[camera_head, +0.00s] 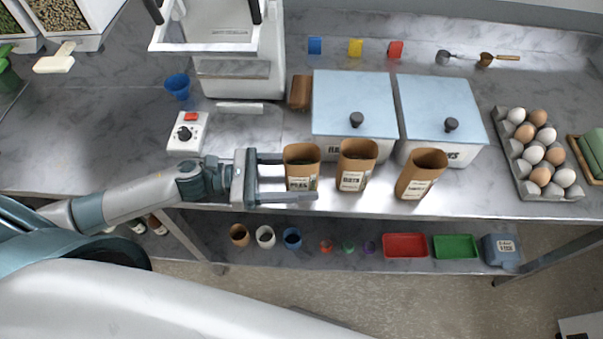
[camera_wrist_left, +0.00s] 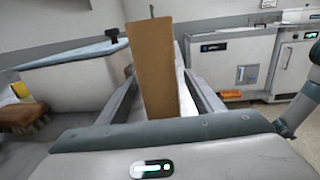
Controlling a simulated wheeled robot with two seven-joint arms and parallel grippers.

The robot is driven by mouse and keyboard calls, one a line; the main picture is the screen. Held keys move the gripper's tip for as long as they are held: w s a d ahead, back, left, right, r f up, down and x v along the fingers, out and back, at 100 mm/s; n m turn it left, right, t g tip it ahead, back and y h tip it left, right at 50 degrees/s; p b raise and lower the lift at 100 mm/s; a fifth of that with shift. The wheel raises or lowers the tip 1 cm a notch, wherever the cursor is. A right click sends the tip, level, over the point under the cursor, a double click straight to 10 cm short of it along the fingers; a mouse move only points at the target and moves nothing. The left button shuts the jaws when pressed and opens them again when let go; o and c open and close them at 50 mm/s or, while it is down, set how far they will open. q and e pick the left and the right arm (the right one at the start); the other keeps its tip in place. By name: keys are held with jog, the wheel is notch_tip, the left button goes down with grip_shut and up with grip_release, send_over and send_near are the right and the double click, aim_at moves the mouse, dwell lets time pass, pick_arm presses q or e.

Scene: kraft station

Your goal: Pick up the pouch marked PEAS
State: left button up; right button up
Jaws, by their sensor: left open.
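Three brown kraft pouches stand upright in a row near the table's front edge. The left one, the PEAS pouch (camera_head: 301,167), has a white label with green on it. The middle pouch (camera_head: 356,165) and the right pouch (camera_head: 421,174) also have white labels. My left gripper (camera_head: 287,177) comes in from the left, open, with its fingers reaching along either side of the PEAS pouch. In the left wrist view the brown pouch (camera_wrist_left: 153,70) stands upright between the two spread fingers. Contact cannot be told. My right gripper is not in view.
Two lidded bins (camera_head: 353,92) (camera_head: 440,98) stand close behind the pouches. An egg tray (camera_head: 518,177) is at the right. A white switch box (camera_head: 187,132) and a blue cup (camera_head: 177,87) are at the left. A lower shelf holds cups and trays.

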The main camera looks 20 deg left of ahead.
aim_at(319, 176)
pick_arm(q)
jog(key=shift+r+p+x, duration=0.2)
jog(key=shift+p+x, duration=0.3)
jog(key=shift+x, duration=0.75)
jog(key=shift+w+d, duration=0.15)
jog(key=shift+d, duration=0.25)
jog(key=shift+d+f, duration=0.15)
jog(key=shift+f, duration=0.05)
jog(key=c, duration=1.3)
jog(key=shift+r, duration=0.1)
